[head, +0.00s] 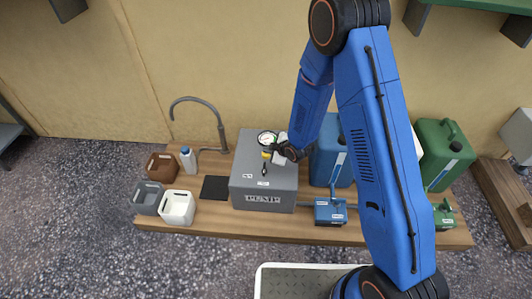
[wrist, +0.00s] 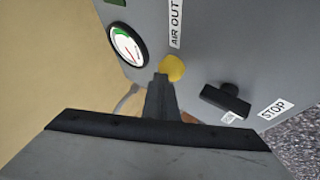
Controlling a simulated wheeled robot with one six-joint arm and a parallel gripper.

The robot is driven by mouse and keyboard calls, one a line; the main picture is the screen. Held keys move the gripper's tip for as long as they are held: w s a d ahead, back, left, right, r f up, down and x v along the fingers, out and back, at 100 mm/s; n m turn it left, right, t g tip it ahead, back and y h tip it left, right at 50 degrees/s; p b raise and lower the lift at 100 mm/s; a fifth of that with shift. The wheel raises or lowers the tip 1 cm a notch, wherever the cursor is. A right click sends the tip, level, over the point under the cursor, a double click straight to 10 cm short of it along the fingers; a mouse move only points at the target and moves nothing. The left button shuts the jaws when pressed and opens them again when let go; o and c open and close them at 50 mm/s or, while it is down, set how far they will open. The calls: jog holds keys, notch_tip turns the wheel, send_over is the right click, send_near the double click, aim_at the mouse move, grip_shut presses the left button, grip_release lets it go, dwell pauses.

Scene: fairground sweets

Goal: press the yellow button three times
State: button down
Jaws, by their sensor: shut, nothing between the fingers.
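The yellow button (wrist: 173,68) is a round knob on the top face of the grey pump box (head: 263,198), which is labelled PUMP. The button also shows small in the head view (head: 266,155). My gripper (wrist: 160,82) is shut and empty, its fingertips right at the button's lower left edge in the wrist view. I cannot tell whether they touch it. In the head view my gripper (head: 274,149) is above the box, next to the button. A round gauge (wrist: 126,45) and a black knob (wrist: 227,100) by a STOP label sit on the same face.
On the wooden board (head: 220,218) stand a blue canister (head: 329,160), a green canister (head: 443,155), a small blue box (head: 330,211), a tap (head: 213,118), a white bottle (head: 187,158) and several small bins (head: 177,208). A black mat (head: 214,188) lies left of the pump.

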aim_at(268, 155)
jog(key=shift+f, duration=0.2)
dwell(0.4)
jog(key=shift+r, duration=1.25)
jog(key=shift+f, duration=1.25)
dwell(1.1)
jog(key=shift+r, duration=1.2)
jog(key=shift+r, duration=0.1)
jog(key=shift+r, duration=2.45)
